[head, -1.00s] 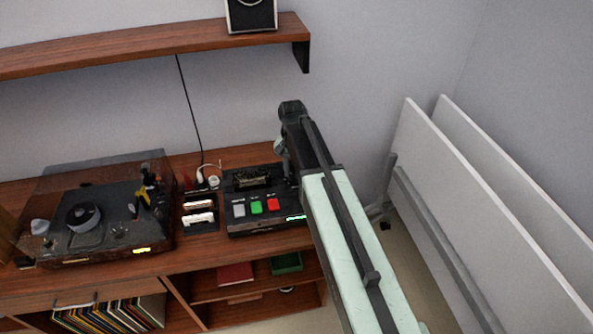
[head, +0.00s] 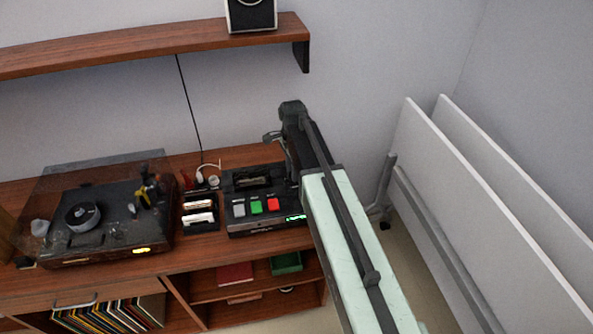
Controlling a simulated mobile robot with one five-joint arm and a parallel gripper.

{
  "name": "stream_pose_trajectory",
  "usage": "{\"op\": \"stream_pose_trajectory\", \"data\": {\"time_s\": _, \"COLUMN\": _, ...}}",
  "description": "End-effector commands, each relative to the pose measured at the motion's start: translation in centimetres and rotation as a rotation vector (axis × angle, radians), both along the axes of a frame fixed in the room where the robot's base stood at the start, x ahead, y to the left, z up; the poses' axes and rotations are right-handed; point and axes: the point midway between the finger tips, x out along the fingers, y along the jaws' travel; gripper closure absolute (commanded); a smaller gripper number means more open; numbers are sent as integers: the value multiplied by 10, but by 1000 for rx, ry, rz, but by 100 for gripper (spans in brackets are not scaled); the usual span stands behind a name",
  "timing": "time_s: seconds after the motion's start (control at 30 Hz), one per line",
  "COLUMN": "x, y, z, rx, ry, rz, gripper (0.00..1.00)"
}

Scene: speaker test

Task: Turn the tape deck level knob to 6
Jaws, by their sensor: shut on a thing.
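The tape deck (head: 262,226) is a black box on the wooden cabinet, with a grey, a green and a red button and a small lit green display at its front right. My gripper (head: 289,160) is at the deck's right rear, pointing down, partly hidden by my own arm. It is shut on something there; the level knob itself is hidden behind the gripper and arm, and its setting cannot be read.
A turntable (head: 95,215) with a clear lid stands at the left. Cassettes (head: 199,217) lie left of the deck. A wall shelf (head: 150,50) with a speaker (head: 251,15) is above. White panels (head: 470,210) lean at the right.

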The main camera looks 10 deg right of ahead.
Motion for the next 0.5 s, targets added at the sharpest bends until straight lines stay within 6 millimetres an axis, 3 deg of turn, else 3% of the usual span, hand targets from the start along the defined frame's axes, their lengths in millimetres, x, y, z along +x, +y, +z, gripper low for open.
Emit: {"op": "stream_pose_trajectory", "data": {"time_s": 0.5, "x": 0, "y": -4, "z": 0, "rx": -6, "ry": -2, "rz": -163, "gripper": 100}}
